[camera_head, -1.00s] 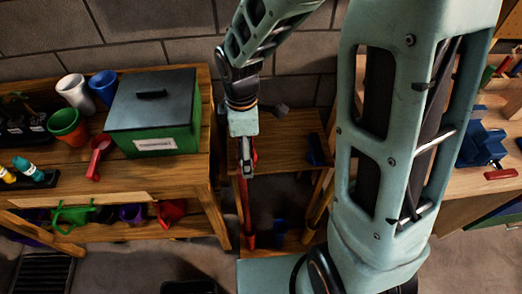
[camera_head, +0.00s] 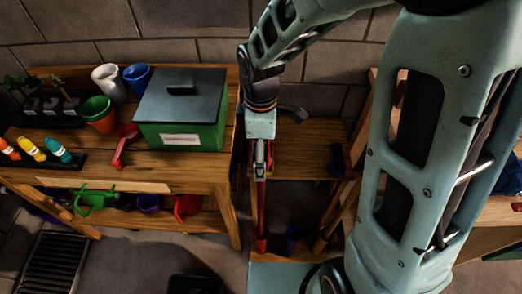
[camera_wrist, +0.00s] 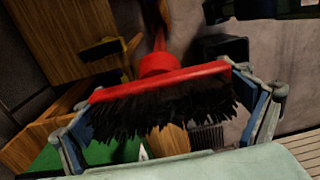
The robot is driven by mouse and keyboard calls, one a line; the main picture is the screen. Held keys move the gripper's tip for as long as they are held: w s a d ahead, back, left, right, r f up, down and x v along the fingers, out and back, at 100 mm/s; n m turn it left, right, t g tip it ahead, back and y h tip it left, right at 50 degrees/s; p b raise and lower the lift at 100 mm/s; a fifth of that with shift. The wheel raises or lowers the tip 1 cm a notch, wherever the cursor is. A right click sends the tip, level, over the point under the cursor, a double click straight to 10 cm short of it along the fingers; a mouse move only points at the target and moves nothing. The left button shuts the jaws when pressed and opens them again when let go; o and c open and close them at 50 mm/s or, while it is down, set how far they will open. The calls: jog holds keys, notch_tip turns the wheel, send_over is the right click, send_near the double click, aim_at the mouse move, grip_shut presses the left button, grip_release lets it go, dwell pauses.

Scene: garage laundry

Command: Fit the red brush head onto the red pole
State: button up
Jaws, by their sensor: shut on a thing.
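My gripper (camera_head: 261,165) points down in the head view, above the small wooden stand. In the wrist view my gripper (camera_wrist: 160,97) is shut on the red brush head (camera_wrist: 160,80), with one finger at each end. Its black bristles face my palm and its round red socket faces away. The red pole (camera_head: 261,215) stands upright below my gripper in the head view. A reddish shaft shows beyond the socket in the wrist view. I cannot tell whether socket and pole are apart, touching or joined. In the head view my gripper mostly hides the brush head.
The wooden stand (camera_head: 305,160) is just right of my gripper. A yellow pole (camera_head: 328,232) leans there. At left a workbench (camera_head: 90,172) holds a green box (camera_head: 190,130), cups and a red scoop (camera_head: 122,148). A floor grate (camera_head: 48,265) lies at lower left.

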jog(key=shift+f+b, duration=3.05)
jog(key=shift+f, duration=1.2)
jog(key=shift+f+b, duration=1.1)
jog(key=shift+f, duration=0.45)
jog(key=o, duration=0.9)
jog(key=shift+r, duration=0.1)
